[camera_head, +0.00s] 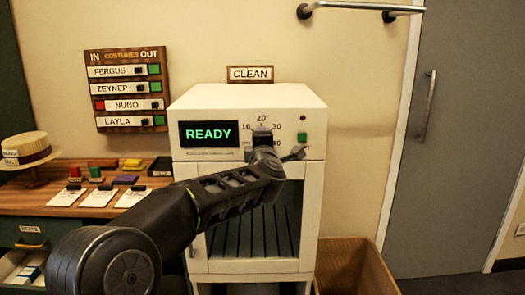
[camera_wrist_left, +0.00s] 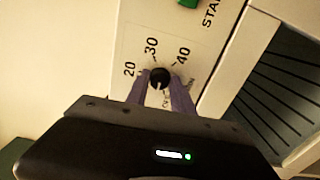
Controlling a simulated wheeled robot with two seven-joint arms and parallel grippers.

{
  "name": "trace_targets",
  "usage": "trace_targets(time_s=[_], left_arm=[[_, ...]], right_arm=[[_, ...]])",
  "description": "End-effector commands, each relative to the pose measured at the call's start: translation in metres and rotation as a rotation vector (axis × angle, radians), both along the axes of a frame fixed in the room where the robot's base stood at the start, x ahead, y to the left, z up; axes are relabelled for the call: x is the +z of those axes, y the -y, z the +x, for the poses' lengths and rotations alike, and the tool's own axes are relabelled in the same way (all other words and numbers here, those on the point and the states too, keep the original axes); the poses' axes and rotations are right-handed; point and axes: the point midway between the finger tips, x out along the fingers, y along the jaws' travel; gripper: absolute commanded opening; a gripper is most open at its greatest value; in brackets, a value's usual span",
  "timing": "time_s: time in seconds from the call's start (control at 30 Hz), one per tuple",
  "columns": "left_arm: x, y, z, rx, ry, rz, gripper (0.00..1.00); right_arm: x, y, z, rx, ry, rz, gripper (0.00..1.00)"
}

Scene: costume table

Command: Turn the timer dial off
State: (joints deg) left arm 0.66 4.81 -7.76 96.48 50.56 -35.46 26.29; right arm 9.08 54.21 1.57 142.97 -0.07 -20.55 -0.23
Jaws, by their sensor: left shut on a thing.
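The timer dial (camera_wrist_left: 160,77) is a small round black knob on the white cabinet's front panel, with 20, 30 and 40 printed around it. A pale mark shows on the knob, but I cannot tell clearly which setting it points to. My left gripper (camera_wrist_left: 160,88) has a finger on each side of the dial and is shut on it. In the head view my left gripper (camera_head: 264,140) is at the panel and covers most of the dial. The white cabinet (camera_head: 310,105) has a lit green READY display (camera_head: 208,134). My right gripper is not in view.
A green start button (camera_head: 302,138) is right of the dial. The cabinet's glass door (camera_head: 270,235) is below. A wooden table (camera_head: 98,208) with cards and a straw hat (camera_head: 27,150) stands left. A name board (camera_head: 126,90) hangs above; a basket (camera_head: 350,265) is at lower right.

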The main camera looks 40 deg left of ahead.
Motion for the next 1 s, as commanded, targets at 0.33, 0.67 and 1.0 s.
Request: trace_targets(time_s=[0.33, 0.67, 1.0], left_arm=[[-0.004, -0.001, 0.000, 0.001, 0.184, -0.242, 0.00], [-0.001, 0.000, 0.000, 0.001, 0.281, -0.372, 0.00], [0.000, 0.000, 0.000, 0.001, 0.299, -0.397, 0.00]], right_arm=[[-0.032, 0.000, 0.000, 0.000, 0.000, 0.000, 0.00], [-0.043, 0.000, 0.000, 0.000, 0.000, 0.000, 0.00], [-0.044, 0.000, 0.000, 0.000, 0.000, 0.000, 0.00]])
